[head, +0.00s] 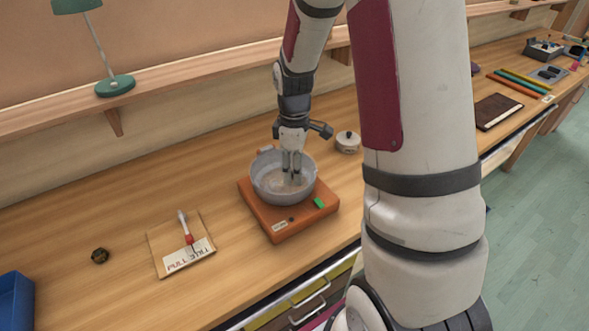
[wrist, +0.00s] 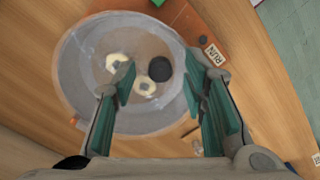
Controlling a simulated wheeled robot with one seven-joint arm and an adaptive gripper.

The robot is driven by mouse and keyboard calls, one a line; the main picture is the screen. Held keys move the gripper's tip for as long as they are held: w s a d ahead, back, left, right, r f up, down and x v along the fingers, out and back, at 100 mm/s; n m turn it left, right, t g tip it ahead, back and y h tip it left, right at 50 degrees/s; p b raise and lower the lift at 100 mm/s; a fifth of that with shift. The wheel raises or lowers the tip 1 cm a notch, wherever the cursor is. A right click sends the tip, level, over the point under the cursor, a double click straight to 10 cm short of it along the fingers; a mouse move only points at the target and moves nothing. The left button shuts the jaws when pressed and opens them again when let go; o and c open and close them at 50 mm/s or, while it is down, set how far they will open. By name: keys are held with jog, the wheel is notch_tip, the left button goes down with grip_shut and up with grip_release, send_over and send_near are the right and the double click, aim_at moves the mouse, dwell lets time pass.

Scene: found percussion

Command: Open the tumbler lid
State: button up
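The tumbler (head: 264,188) is a grey, see-through round drum on an orange base (head: 281,232) on the bench. In the wrist view the drum (wrist: 82,85) fills the upper left, with two cream pieces (wrist: 145,84) and a black round piece (wrist: 159,69) showing within its outline. I cannot tell whether the black piece is a lid knob or lies inside, and no separate lid edge is clear. My gripper (head: 291,172) points down at the drum's top; its height against the rim is unclear. In the wrist view its teal-padded fingers (wrist: 161,76) are apart, with nothing held.
A small white pot with a dark knob (head: 347,142) stands behind the drum. A card with a red-and-white tool (head: 184,252), a dark nut-like piece (head: 100,256) and a blue bin (head: 14,300) are left. A green lamp (head: 115,85) stands on the shelf. Bench between them is clear.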

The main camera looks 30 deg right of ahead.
jog(key=shift+f, duration=0.2)
dwell(0.5)
jog(key=s+a+r+m+t, duration=0.1)
jog(key=s+a+r+m, duration=0.15)
jog(key=r, duration=0.45)
jog(key=s+a+r+m+t, duration=0.2)
jog(key=s+a+r, duration=0.2)
jog(key=r, duration=0.3)
jog(key=s+a+r+m+t, duration=0.1)
jog(key=s+a+r+m, duration=0.2)
jog(key=r, duration=0.5)
jog(key=s+a+r+m+t, duration=0.2)
jog(key=s+a+r, duration=0.1)
jog(key=s, duration=0.5)
jog(key=w+d+f+m+g, duration=0.3)
jog(key=w+d+f+m, duration=0.3)
jog(key=w, duration=0.3)
jog(key=w+d+f+m+g, duration=0.3)
jog(key=w+d+f+m, duration=0.3)
jog(key=w, duration=0.3)
jog(key=f, duration=1.3)
jog(key=shift+s+d, duration=0.25)
